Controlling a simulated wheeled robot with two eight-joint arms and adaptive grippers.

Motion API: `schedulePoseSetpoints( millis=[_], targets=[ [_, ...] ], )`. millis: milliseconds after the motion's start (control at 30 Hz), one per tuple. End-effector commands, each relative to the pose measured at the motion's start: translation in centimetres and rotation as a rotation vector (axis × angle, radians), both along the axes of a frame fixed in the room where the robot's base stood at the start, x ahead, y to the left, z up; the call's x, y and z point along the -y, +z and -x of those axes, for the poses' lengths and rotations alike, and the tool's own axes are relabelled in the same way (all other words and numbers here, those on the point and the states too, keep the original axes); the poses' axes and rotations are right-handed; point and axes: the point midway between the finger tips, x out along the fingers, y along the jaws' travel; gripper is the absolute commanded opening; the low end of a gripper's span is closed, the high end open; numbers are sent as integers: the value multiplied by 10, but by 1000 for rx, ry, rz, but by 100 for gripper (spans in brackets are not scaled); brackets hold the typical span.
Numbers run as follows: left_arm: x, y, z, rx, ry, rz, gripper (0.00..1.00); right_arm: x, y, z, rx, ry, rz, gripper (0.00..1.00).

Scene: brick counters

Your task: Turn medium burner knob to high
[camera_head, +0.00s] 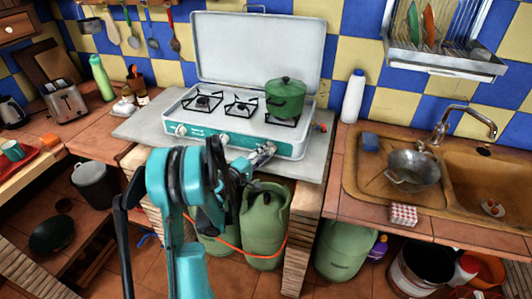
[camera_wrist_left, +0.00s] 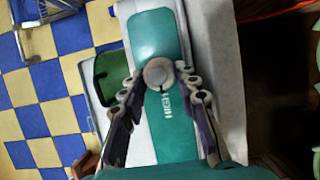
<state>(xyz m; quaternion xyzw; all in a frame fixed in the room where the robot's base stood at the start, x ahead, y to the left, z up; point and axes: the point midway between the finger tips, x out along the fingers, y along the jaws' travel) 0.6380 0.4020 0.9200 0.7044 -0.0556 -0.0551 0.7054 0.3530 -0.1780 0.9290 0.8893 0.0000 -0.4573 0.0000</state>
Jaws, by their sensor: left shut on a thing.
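A white gas stove (camera_head: 240,148) with a teal front panel stands on the counter. Two round knobs show on the panel, a left one (camera_head: 181,130) and a middle one (camera_head: 223,139). My left gripper (camera_head: 264,152) is at the right end of the panel and covers that part. In the wrist view its fingers (camera_wrist_left: 159,76) are shut around a round grey knob (camera_wrist_left: 158,71), with the word HIGH on the teal panel beside it. Which burner this knob serves cannot be told. My right gripper is not in view.
A green pot (camera_head: 286,98) sits on the right burner. The stove lid (camera_head: 257,50) stands open behind. A white bottle (camera_head: 353,96) and a sink (camera_head: 375,183) are to the right. Green gas cylinders (camera_head: 264,225) stand below the counter.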

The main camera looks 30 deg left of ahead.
Motion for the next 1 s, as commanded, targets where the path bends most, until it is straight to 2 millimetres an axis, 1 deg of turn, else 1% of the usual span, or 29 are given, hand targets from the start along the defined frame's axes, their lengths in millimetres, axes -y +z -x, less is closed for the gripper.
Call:
schedulePoseSetpoints(
  millis=[100, 133, 167, 200, 467, 567, 667, 867, 1000],
  targets=[
    [0, -1, 0, -2, -1, -2, 2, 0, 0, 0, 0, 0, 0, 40],
    [0, -1, 0, -2, -1, -2, 33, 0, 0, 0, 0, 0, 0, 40],
    [0, -1, 0, -2, -1, -2, 41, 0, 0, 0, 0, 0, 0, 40],
    [0, -1, 0, -1, 0, -2, 52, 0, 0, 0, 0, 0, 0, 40],
    [0, 0, 0, -4, 0, -10, 52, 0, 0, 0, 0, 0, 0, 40],
    [0, 1, 0, -16, 0, -60, 52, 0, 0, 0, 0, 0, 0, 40],
    [1, 3, 0, -44, 0, -180, 52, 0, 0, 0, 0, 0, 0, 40],
    [4, 7, 0, -141, -3, -587, 52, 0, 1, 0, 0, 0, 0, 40],
    [6, 11, -1, -206, -4, -862, 52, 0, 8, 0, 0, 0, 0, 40]
  ],
)
